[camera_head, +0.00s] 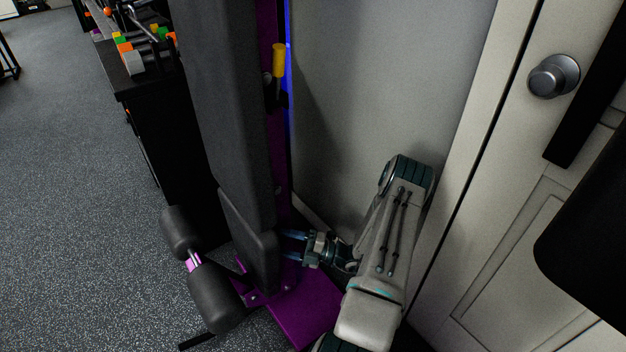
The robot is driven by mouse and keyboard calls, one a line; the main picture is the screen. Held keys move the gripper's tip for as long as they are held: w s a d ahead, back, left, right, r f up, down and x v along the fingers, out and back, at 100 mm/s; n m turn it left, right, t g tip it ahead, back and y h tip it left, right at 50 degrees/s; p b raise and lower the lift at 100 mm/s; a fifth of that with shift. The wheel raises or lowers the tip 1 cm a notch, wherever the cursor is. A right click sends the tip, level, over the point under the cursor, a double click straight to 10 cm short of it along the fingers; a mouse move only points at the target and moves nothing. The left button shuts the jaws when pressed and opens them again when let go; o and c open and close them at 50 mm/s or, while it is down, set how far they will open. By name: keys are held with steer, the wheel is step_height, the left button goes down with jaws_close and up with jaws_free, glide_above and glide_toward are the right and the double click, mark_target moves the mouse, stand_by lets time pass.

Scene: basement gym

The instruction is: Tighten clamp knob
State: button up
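I cannot pick out a clamp knob for certain. A yellow cylindrical grip (278,60) on a black mount stands high on the purple upright (270,130) of a folded bench. My gripper (285,245) is low down, right of the bench's lower pad (250,240), pointing left at the purple frame. Its two bluish fingers show a gap, but their tips are hidden at the pad's edge. Whether they hold anything cannot be seen. The gripper is well below the yellow grip.
The upright black back pad (225,100) and foam rollers (215,300) stand left of my arm. The purple base plate (300,310) lies below. A grey wall and a white door with a knob (553,76) are close on the right. Open floor (70,180) lies left.

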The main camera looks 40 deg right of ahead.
steer(key=s+d+f+m+t+y, duration=0.15)
steer(key=s+d+f, duration=0.25)
steer(key=s+d, duration=0.55)
steer(key=a+r+n+g+h+p, duration=0.2)
steer(key=r+n+p, duration=0.3)
steer(key=r, duration=0.7)
steer(key=w+a+r+n+g+h+p, duration=0.1)
steer(key=r+n+g+p, duration=0.4)
steer(key=r+n, duration=0.5)
steer(key=a+r+n+g+h+p, duration=0.3)
steer(key=r+n+p, duration=0.3)
steer(key=r, duration=0.8)
steer(key=shift+w+n+g+p, duration=0.3)
steer(key=shift+n+g, duration=0.35)
steer(key=shift+n, duration=0.2)
steer(key=shift+r, duration=0.1)
